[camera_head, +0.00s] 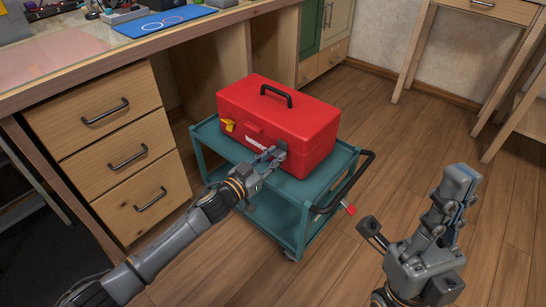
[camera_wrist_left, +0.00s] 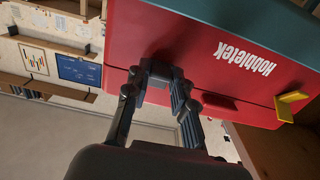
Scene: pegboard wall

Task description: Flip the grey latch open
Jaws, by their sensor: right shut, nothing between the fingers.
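A red toolbox (camera_head: 290,112) stands closed on a teal cart, with a black handle on its lid. My left gripper (camera_head: 273,158) is at the right part of its front face. The grey latch (camera_head: 282,147) is at its fingertips and partly covered by them. In the left wrist view my left gripper (camera_wrist_left: 158,82) has its fingers apart, with a dark grey piece at the tips against the red face. Whether they touch the latch is unclear. My right gripper (camera_head: 462,180) is shut and empty, away from the toolbox at the right.
A yellow latch (camera_head: 228,125) sticks out at the left of the toolbox front; it also shows in the left wrist view (camera_wrist_left: 290,103). The teal cart (camera_head: 205,146) has a black push handle (camera_head: 352,185) at the right. A wooden drawer desk (camera_head: 105,125) stands left.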

